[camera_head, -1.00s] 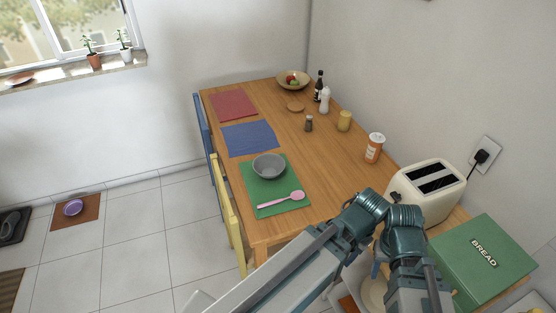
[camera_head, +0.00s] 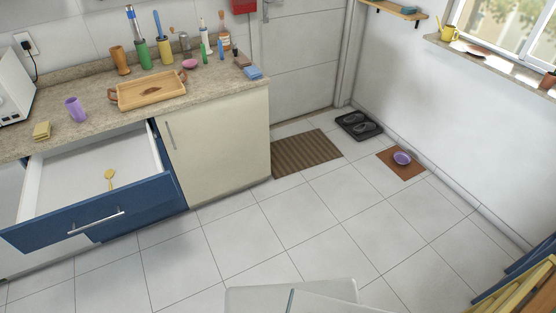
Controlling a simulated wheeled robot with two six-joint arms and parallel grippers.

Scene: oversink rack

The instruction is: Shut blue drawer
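The blue drawer (camera_head: 140,201) stands pulled open at the left, under the counter. Its blue front has a silver bar handle (camera_head: 96,223). Neither of my grippers shows in the current view; only a pale part of my own body is at the bottom edge.
A cream cabinet door (camera_head: 222,143) is right of the drawer. The tiled floor (camera_head: 250,240) in front is clear.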

